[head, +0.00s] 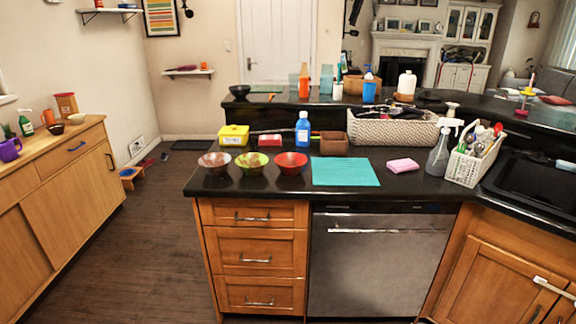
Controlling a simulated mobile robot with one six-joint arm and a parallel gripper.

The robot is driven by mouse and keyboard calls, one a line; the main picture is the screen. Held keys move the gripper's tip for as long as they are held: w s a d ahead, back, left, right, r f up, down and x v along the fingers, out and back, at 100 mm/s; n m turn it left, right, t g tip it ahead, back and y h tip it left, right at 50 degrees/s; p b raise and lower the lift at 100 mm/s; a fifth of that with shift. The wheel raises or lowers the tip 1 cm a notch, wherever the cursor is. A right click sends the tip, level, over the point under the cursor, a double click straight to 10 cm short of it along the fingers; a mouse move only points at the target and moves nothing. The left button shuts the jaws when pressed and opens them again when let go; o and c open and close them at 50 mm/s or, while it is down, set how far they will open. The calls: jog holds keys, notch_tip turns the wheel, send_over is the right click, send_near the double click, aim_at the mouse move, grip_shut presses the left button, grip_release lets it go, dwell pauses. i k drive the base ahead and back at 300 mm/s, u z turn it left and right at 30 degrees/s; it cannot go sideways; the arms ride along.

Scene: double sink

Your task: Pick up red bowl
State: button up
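The red bowl (291,163) sits upright on the black counter (330,197), near its front edge. It is the rightmost of three bowls in a row. A green bowl (251,163) is just left of it, and a brownish-pink bowl (215,163) is at the far left of the row. A teal mat (346,171) lies just to the right of the red bowl. My gripper is not in view.
Behind the bowls stand a yellow box (234,135), a blue bottle (303,129) and a brown container (334,142). A pink sponge (402,165), spray bottle (439,152) and white utensil basket (474,160) are to the right.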

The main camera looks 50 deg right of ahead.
aim_at(290, 164)
jog(key=i, duration=0.95)
jog(key=z, duration=0.05)
